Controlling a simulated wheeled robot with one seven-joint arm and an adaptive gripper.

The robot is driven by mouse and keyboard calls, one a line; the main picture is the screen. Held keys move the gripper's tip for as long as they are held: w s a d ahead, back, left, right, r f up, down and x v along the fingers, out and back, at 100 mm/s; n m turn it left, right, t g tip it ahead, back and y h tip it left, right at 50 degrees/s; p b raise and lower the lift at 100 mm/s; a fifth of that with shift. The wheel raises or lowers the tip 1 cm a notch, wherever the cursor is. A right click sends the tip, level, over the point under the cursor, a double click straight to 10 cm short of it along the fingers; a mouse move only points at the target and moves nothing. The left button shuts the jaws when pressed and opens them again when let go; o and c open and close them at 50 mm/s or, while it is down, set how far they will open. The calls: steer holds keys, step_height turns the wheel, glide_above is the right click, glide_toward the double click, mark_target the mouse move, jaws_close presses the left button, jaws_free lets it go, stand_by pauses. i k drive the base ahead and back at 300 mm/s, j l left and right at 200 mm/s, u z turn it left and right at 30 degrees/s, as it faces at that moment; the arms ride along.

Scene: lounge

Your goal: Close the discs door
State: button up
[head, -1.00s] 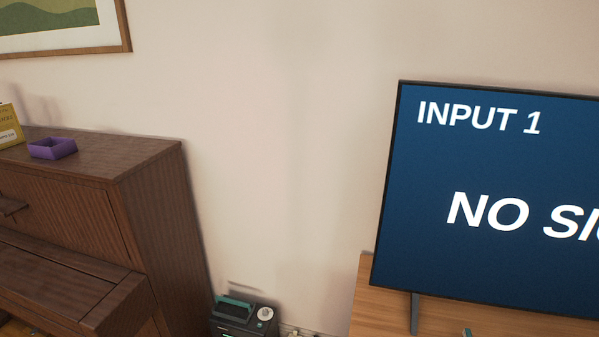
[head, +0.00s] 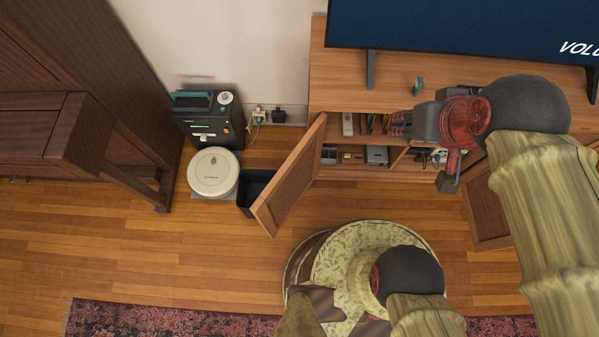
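A wooden TV cabinet (head: 335,86) stands at the upper right in the head view. Its left door (head: 289,180) stands swung open toward the room, showing shelves with small items inside. A second wooden door (head: 486,208) stands open at the right, partly behind my arm. No label tells which door is the discs door. My gripper (head: 398,124) hangs in front of the cabinet's upper front, right of the left door and apart from it in the picture. It points left, and I cannot tell whether its fingers are open or shut.
A black bin (head: 254,190) stands behind the left door. A round white robot vacuum (head: 213,174) and a dark box-shaped device (head: 208,117) stand left of it. A piano (head: 70,115) is at the far left. Wooden floor lies clear at lower left, with a patterned rug (head: 165,318) below.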

mark_target(276, 202)
steer(key=j+z, duration=0.3)
steer(key=k+j+z, duration=0.25)
steer(key=j, duration=0.15)
steer(key=j+z, duration=0.3)
steer(key=k+j, duration=0.2)
steer(key=j, duration=0.2)
steer(key=k+j, duration=0.2)
steer(key=j, duration=0.15)
steer(key=k+j+z, duration=0.1)
steer(key=j, duration=0.3)
steer(key=k, duration=0.1)
